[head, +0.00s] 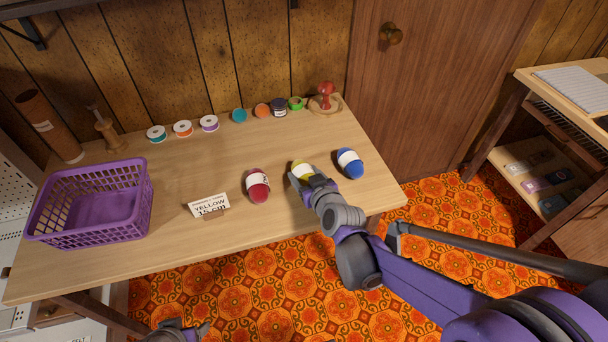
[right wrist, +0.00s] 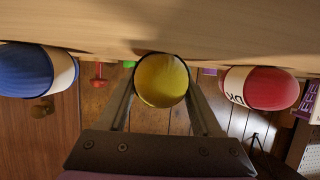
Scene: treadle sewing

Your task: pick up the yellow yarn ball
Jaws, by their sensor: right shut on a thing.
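The yellow yarn ball (head: 301,168) is on the wooden table between the red yarn ball (head: 257,186) and the blue yarn ball (head: 350,163). My right gripper (head: 302,178) is shut on the yellow ball, and its hand covers part of it in the head view. In the right wrist view the yellow ball (right wrist: 161,80) sits between both fingers, close against the table surface. I cannot tell whether it touches the table. My left gripper (head: 186,332) shows only in part at the bottom edge, apart from the table top; its jaws are unclear.
A purple basket (head: 92,205) stands at the table's left, with a "YELLOW 15 cm" card (head: 208,206) to its right. The table's front middle is clear.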

